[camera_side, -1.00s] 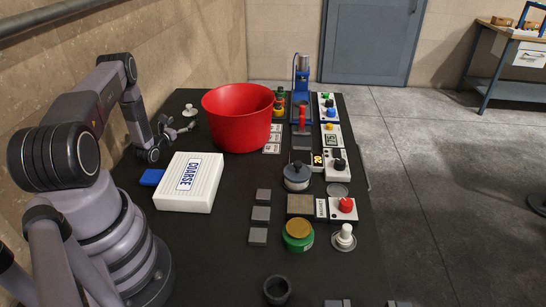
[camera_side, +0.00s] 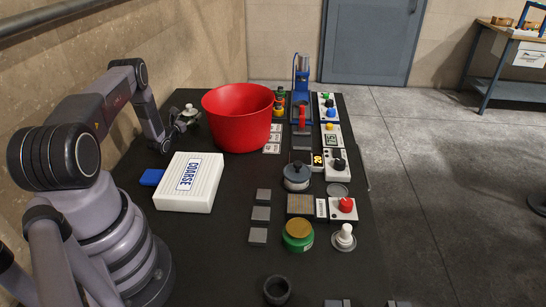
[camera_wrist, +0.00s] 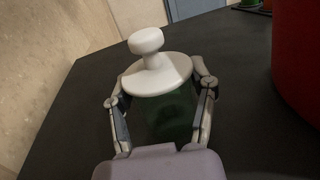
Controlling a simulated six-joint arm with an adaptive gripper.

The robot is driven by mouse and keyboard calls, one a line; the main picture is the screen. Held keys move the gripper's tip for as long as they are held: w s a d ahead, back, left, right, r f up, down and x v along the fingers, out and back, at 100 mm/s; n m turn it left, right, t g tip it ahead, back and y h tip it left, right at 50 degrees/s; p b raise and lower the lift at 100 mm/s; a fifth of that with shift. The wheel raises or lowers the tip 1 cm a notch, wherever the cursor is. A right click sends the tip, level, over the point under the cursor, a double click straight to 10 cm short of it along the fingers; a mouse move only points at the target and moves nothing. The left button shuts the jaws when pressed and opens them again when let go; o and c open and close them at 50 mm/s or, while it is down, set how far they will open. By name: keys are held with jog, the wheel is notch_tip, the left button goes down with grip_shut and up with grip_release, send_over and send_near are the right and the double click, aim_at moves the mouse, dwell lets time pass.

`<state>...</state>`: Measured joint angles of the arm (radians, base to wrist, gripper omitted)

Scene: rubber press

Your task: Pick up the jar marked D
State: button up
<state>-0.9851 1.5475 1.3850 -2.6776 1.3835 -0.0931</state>
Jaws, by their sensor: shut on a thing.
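My gripper (camera_wrist: 160,112) is shut around a dark green jar (camera_wrist: 168,115) with a white knobbed lid (camera_wrist: 158,72). Its two fingers press on either side of the jar's body, just below the lid. In the side view the lid (camera_side: 188,107) shows at the back left of the table, left of the red bucket, with my gripper (camera_side: 184,122) at the jar. The jar looks upright. No letter can be read on it, and I cannot tell whether it rests on the table or is slightly raised.
The red bucket (camera_side: 237,122) stands close to the right of the jar. A green jar with a gold lid (camera_side: 298,236), a blue press (camera_side: 301,80) and several control boxes are further right. A wall is on the left.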

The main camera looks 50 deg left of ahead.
jog(key=c, duration=0.5)
jog(key=shift+r, duration=0.1)
jog(key=shift+c, duration=0.2)
